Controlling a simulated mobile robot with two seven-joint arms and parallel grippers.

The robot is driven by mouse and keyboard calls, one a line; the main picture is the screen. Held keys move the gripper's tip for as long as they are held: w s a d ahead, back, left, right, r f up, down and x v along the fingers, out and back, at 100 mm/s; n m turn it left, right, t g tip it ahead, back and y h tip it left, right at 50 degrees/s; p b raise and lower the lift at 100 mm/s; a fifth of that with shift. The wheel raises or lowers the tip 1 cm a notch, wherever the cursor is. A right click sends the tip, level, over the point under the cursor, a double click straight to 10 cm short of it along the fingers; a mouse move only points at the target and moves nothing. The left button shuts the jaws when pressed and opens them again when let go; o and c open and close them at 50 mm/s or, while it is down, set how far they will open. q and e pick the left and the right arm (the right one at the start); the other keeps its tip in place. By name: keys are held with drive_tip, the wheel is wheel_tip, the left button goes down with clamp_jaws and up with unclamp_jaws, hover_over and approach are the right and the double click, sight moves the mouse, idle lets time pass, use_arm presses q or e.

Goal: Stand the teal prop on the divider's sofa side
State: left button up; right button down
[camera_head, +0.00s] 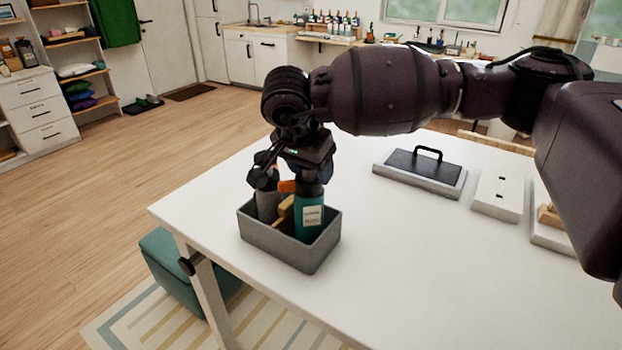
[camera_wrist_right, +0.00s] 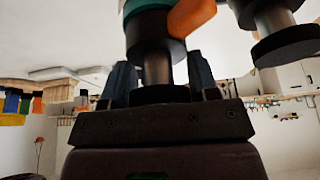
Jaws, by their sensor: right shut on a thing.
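The teal prop is a teal bottle (camera_head: 309,222) with a white label, standing about upright in a grey caddy (camera_head: 277,245) on the white table, at the caddy's right end. The caddy's front wall hides its base. My right gripper (camera_head: 308,170) is above it, pointing down and shut on its dark top. In the right wrist view the fingers (camera_wrist_right: 157,80) flank its dark, narrow neck, with the teal body (camera_wrist_right: 136,8) at the upper edge. I cannot make out a divider or sofa side. My left gripper is not in view.
A grey bottle (camera_head: 266,202) and a yellow item (camera_head: 284,212) share the caddy, close beside the teal bottle; something orange (camera_head: 287,186) is there too. A dark-topped tray with a handle (camera_head: 424,168) and a white block (camera_head: 497,194) lie farther right. The table front (camera_head: 420,280) is clear.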

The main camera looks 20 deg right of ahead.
sight(311, 180)
wheel_tip(311, 180, down, 2)
drive_tip(key=shift+f, duration=0.2)
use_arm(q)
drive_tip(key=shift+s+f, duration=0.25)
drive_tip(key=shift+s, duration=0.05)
use_arm(e)
drive_tip(key=shift+f, duration=0.15)
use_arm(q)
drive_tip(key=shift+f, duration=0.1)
use_arm(e)
drive_tip(key=shift+f, duration=0.15)
